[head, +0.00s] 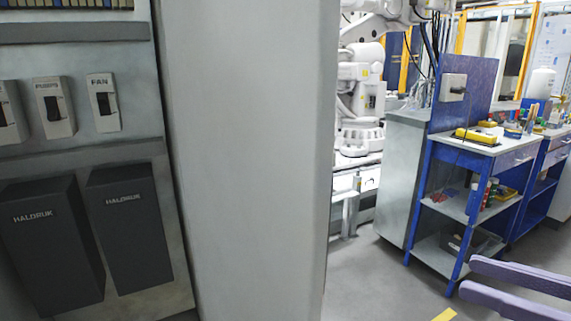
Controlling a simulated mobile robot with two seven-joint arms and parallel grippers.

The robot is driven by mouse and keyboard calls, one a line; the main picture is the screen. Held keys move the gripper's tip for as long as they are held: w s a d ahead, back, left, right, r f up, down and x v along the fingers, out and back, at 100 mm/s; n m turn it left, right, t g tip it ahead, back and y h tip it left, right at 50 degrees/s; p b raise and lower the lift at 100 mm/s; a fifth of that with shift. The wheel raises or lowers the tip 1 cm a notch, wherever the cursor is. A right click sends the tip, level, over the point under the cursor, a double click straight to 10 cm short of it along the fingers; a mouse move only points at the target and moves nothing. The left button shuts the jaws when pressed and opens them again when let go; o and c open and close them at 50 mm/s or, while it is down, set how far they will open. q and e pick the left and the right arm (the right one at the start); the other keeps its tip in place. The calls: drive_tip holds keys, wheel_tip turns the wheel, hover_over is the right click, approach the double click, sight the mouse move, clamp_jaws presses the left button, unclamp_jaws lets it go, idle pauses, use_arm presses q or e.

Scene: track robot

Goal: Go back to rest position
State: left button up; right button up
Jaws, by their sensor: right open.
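My right gripper (470,277) shows at the lower right edge of the head view as two purple fingers with a gap between them. It is open, and I see nothing between the fingers. The fingers point left, in front of the grey floor. The rest of my right arm is outside the picture. My left gripper is not in view.
A grey cabinet (85,145) with switches, one labelled FAN (104,103), and dark HALDRUK boxes (130,225) fills the left. A tall grey panel (240,160) stands centre. A blue-framed workbench (425,180) stands right, behind clear floor (380,285). A white robot arm (360,90) stands behind.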

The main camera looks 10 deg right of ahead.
drive_tip(key=s+a+f+m+g+h+p, duration=0.2)
drive_tip(key=a+m+h+p, duration=0.35)
drive_tip(key=h, duration=0.25)
drive_tip(key=s+a+r+g+h+p, duration=0.1)
drive_tip(key=s+r+g+h+p, duration=0.15)
drive_tip(key=s+g, duration=0.8)
drive_tip(key=s+r+t+p, duration=0.3)
drive_tip(key=r+p, duration=3.5)
drive_tip(key=shift+s+r, duration=0.2)
